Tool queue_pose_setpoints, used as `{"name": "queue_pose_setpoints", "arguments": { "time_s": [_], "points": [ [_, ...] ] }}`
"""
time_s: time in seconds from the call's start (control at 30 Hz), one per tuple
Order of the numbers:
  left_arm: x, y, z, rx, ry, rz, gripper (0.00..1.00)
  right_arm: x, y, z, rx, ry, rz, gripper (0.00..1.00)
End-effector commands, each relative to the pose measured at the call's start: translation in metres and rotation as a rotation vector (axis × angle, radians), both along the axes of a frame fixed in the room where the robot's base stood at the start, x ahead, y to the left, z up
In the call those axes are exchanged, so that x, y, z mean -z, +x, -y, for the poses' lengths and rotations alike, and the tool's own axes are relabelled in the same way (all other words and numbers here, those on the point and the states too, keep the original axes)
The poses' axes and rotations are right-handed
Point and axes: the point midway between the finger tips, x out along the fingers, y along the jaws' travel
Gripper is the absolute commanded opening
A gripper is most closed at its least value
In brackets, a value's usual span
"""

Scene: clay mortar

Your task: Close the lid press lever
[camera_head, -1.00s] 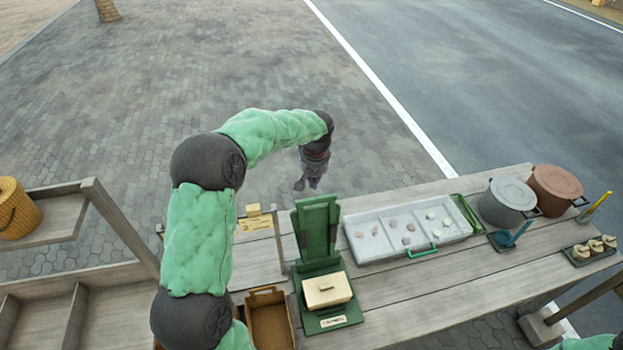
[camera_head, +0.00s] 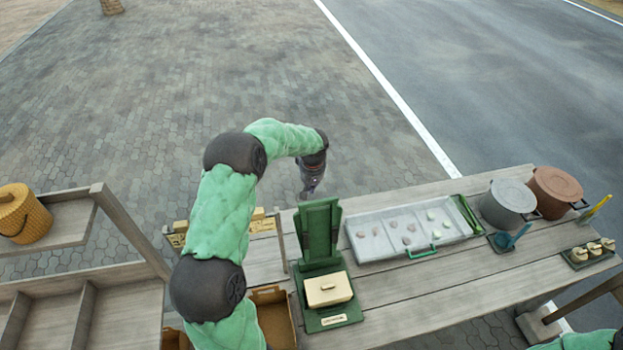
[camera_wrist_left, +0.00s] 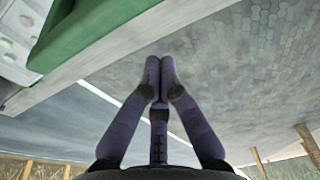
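The green lid press (camera_head: 319,232) stands on the table, its tall lever plate upright at the back of its base. A cream box with a lid (camera_head: 328,290) sits on the press base in front of the plate. My left gripper (camera_head: 306,194) points down just behind the top of the lever plate, apart from it as far as I can tell. In the left wrist view its fingertips (camera_wrist_left: 160,72) meet with nothing between them. A green edge (camera_wrist_left: 85,30) shows at the upper left there. My right gripper is not in view.
A grey tray (camera_head: 370,247) with several small lumps lies right of the press. Two lidded pots (camera_head: 507,203) stand farther right. An open brown box (camera_head: 275,318) is left of the press. A wooden shelf with a yellow basket (camera_head: 22,214) is at the left.

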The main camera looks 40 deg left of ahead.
Motion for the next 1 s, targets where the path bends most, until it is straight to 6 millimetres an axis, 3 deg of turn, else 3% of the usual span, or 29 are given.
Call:
{"name": "queue_pose_setpoints", "arguments": {
  "time_s": [0.33,1.0],
  "points": [
    [-0.008,-0.023,0.027,0.001,-0.001,0.001,0.00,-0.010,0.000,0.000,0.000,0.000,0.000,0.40],
    [-0.007,-0.028,0.033,0.001,0.012,0.011,0.00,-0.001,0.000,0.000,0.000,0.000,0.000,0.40]
  ]
}}
